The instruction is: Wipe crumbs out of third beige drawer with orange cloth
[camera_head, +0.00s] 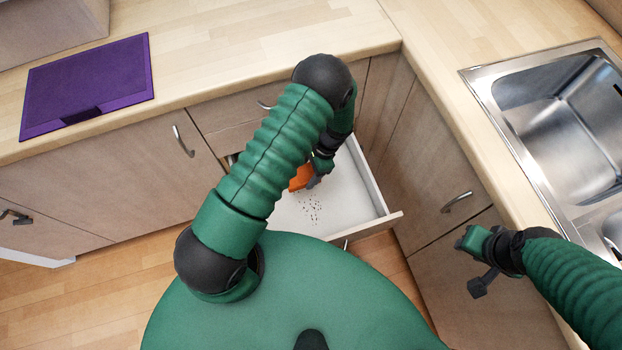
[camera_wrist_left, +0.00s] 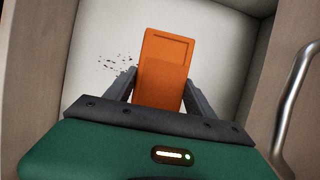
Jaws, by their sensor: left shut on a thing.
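The beige drawer (camera_head: 364,222) is pulled open below the counter, with a white inside floor. Dark crumbs (camera_head: 312,208) lie scattered on that floor; they also show in the left wrist view (camera_wrist_left: 112,66), left of the cloth. The orange cloth (camera_head: 300,178) is in the drawer, partly hidden by my left arm. In the left wrist view the folded cloth (camera_wrist_left: 162,75) is between the fingers of my left gripper (camera_wrist_left: 158,92), which is shut on it. My left gripper (camera_head: 316,180) is inside the drawer above the crumbs. My right gripper (camera_head: 474,262) is by the right cabinet; its jaws are unclear.
A steel sink (camera_head: 540,120) is set in the counter at right. A purple board (camera_head: 90,80) lies on the left counter. Cabinet doors with metal handles (camera_head: 456,202) flank the drawer. Wooden floor (camera_head: 110,290) is bare at the lower left.

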